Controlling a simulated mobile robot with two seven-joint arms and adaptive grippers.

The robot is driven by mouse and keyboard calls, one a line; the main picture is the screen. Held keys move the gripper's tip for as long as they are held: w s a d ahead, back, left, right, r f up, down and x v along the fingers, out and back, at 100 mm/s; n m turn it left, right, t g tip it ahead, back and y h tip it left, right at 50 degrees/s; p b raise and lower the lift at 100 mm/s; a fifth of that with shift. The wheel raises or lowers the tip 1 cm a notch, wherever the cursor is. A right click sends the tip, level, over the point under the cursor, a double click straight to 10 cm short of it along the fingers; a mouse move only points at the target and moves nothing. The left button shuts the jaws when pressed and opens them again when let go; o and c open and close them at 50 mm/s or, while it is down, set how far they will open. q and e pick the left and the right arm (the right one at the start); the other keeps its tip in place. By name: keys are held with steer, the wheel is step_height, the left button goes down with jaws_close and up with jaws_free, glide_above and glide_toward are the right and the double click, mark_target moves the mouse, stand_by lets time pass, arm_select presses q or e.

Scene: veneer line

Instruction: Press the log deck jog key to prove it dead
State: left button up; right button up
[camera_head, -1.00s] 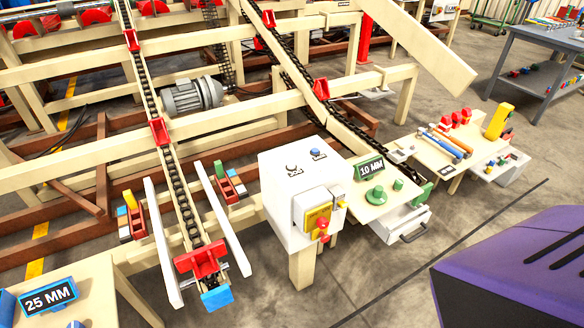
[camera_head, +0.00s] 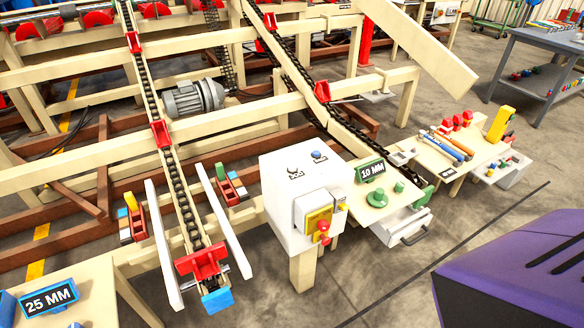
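A white control box (camera_head: 279,197) stands on a cream post in front of the log deck. On its sloped top are a dark key or button (camera_head: 292,168) and a blue one (camera_head: 316,155), each with a small label too small to read. Its right face carries a yellow switch plate (camera_head: 318,220) with a red knob (camera_head: 323,227). I cannot tell which one is the jog key. The deck's chains (camera_head: 170,149) run on cream rails with red lugs. Neither of my grippers is in view.
A bench with a 10 MM sign (camera_head: 370,169) and a drawer (camera_head: 407,232) stands right of the box, with a tool table (camera_head: 447,158) beyond. A 25 MM sign (camera_head: 49,297) is at lower left. My purple body part fills the lower right. Floor before the box is clear.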

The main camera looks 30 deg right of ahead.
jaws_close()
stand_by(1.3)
